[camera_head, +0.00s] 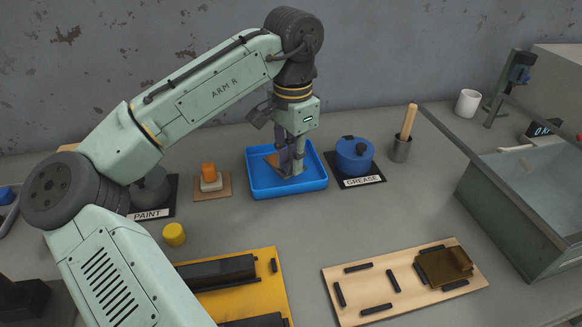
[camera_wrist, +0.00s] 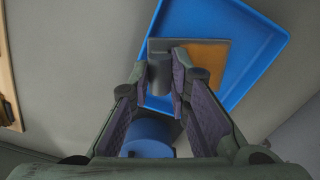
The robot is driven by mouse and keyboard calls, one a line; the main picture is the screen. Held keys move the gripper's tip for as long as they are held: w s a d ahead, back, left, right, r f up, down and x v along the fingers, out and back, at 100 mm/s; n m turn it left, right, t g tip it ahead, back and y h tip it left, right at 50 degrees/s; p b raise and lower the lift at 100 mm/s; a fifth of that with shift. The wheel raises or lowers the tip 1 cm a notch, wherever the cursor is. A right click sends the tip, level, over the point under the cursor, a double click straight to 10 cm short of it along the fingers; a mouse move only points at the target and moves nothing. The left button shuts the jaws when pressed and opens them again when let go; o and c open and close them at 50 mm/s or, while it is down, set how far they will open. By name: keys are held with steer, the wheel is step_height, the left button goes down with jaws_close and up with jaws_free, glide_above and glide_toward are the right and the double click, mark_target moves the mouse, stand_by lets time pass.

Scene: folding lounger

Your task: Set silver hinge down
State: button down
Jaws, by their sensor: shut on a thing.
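The silver hinge (camera_wrist: 160,75) is a grey piece with a flat plate and a thicker upright part, held between my gripper's two fingertips in the wrist view. My gripper (camera_head: 291,166) is shut on it, low inside the blue tray (camera_head: 258,188). The tray also shows in the wrist view (camera_wrist: 262,22). An orange-brown flat piece (camera_wrist: 208,53) lies in the tray right beside the grey plate; I cannot tell whether they are joined. In the head view my fingers hide much of the hinge, and whether it touches the tray floor is unclear.
A blue pot (camera_head: 354,157) on the GREASE mat stands close right of the tray. An orange-topped block (camera_head: 209,178) sits to its left. A wooden board (camera_head: 350,312) with black strips and a brown bracket (camera_head: 444,266), and a yellow board (camera_head: 258,264), lie in front.

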steer(key=shift+w, duration=1.1)
steer(key=f+b, duration=0.4)
steer(key=shift+w, duration=0.2)
steer(key=shift+r, duration=0.15)
steer(key=c, duration=1.5)
jaws_free()
step_height(320, 180, up, 12)
